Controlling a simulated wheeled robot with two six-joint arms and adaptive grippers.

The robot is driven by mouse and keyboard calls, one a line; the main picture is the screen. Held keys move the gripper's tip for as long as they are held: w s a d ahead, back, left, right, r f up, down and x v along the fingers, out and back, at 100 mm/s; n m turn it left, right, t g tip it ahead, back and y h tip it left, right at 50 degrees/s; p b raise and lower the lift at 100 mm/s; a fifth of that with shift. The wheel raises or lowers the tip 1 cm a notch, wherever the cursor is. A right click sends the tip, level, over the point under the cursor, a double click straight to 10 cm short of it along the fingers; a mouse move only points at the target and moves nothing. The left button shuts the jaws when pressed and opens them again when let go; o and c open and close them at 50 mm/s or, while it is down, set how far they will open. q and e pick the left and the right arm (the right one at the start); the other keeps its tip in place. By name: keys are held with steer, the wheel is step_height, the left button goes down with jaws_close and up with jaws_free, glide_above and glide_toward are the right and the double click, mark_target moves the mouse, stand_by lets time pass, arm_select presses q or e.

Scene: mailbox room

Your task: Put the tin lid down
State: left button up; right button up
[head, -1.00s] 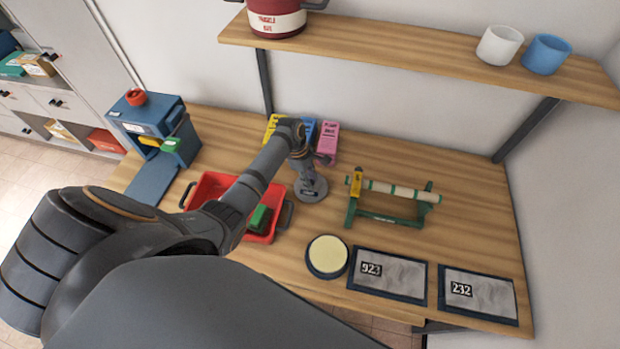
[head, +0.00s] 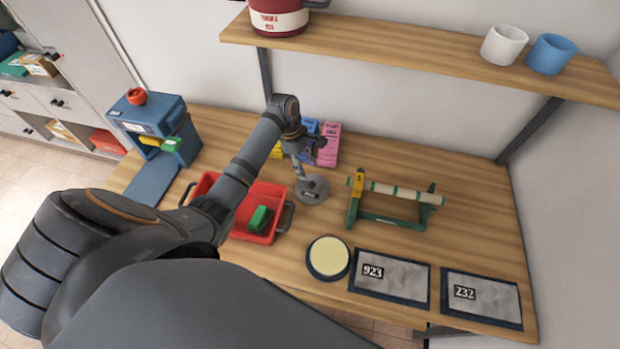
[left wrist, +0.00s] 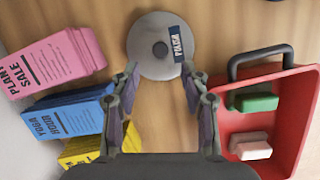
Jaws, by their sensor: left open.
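The tin lid (head: 312,189) is a grey disc with a small knob and a dark label, lying flat on the wooden table. It also shows in the left wrist view (left wrist: 150,58), beyond my fingertips. My left gripper (left wrist: 160,72) is open and empty, raised above the lid and apart from it; in the head view the gripper (head: 298,168) partly overlaps the area behind the lid. An open round tin with a cream filling (head: 328,257) stands nearer the front edge. My right gripper is in neither view.
A red tray (head: 262,190) with a green block (head: 259,219) stands left of the lid. Pink, blue and yellow flyer stacks lie behind it. A green stand with a roll (head: 395,192) is to the right, with two numbered plates in front. A shelf hangs above.

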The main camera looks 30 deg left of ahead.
arm_select(q)
steer(key=shift+b+v, duration=0.35)
steer(key=shift+v, duration=2.05)
